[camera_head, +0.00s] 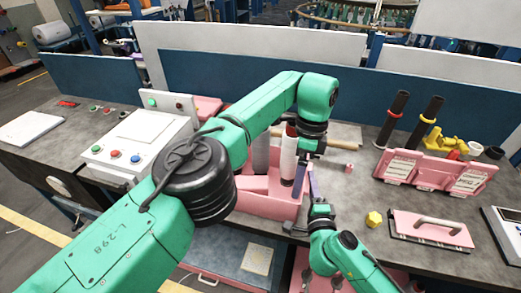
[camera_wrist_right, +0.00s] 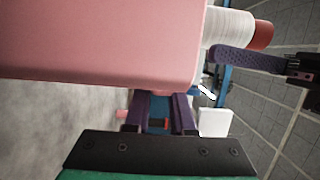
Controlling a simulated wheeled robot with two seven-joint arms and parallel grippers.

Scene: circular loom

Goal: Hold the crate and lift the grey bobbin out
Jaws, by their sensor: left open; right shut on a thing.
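The pink crate (camera_head: 268,206) stands on the bench. Its smooth side fills the upper left of the right wrist view (camera_wrist_right: 100,45). A grey bobbin (camera_head: 261,155) stands up in it, partly hidden by my left arm. A white bobbin (camera_head: 289,160) with a red top stands to its right; it also shows in the right wrist view (camera_wrist_right: 228,26). My left gripper (camera_head: 303,180) is open, pointing down beside the white bobbin, its purple finger seen close to it. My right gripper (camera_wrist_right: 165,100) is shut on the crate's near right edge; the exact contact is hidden.
A pink rack (camera_head: 432,172), two black rods (camera_head: 408,120), a yellow nut (camera_head: 374,218) and a pink plate with handle (camera_head: 430,228) lie to the right. A white control box (camera_head: 140,140) stands left. A blue partition (camera_head: 400,98) runs behind the bench.

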